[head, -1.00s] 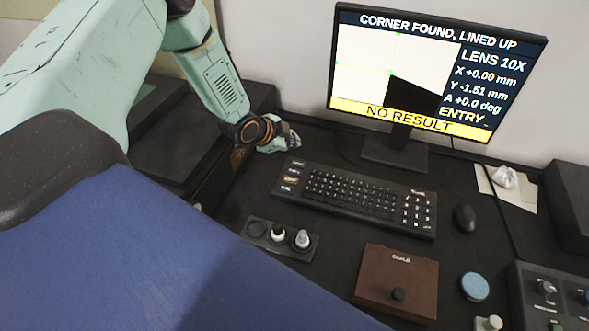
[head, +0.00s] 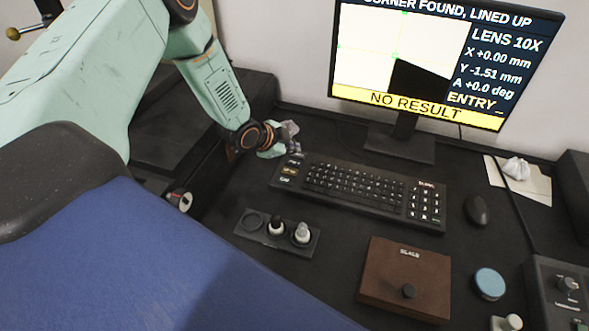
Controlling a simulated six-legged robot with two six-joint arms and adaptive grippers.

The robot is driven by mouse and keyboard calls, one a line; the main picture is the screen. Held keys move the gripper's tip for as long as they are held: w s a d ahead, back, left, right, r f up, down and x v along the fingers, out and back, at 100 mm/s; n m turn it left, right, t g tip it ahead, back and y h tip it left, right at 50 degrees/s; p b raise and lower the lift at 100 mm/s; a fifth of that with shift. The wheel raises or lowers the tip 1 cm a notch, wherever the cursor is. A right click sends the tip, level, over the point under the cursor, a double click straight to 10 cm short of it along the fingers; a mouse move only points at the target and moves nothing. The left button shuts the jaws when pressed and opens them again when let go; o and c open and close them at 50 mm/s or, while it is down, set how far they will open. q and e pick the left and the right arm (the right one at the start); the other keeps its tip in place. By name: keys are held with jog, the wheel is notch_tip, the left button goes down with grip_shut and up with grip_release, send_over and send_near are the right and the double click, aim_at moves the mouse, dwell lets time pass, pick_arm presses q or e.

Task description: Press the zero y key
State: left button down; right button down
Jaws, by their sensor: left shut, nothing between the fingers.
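The black keyboard (head: 355,188) lies on the dark desk below the monitor. At its left end is a column of a few larger labelled keys (head: 289,170), one with orange-yellow lettering; their labels are too small to read surely. My left gripper (head: 292,148) is shut and empty, just behind and above the top of that column; I cannot tell if it touches a key. The monitor (head: 440,60) reads "CORNER FOUND, LINED UP", lens 10X, X +0.00 mm, Y -1.51 mm, A +0.0 deg, an empty ENTRY line and "NO RESULT". My right gripper is out of view.
A mouse (head: 477,210) lies right of the keyboard. In front are a holder (head: 262,240) with lens-like pieces, a brown box (head: 383,272) with a knob, and a blue round pad (head: 489,284). A control panel (head: 548,285) is at right. White crumpled paper (head: 516,168) lies on a sheet.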

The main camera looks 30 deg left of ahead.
aim_at(294, 163)
pick_arm(q)
jog(key=shift+s+f+b, duration=0.25)
jog(key=shift+f+b, duration=0.25)
jog(key=shift+f, duration=0.55)
jog(key=shift+w+a+f, duration=0.1)
jog(key=shift+w+f, duration=0.1)
jog(key=shift+w, duration=0.05)
jog(key=shift+s+r, duration=0.2)
jog(key=shift+r, duration=0.05)
jog(key=shift+w+f, duration=0.15)
jog(key=shift+f, duration=0.05)
jog(key=shift+r, duration=0.15)
jog(key=shift+f, duration=0.45)
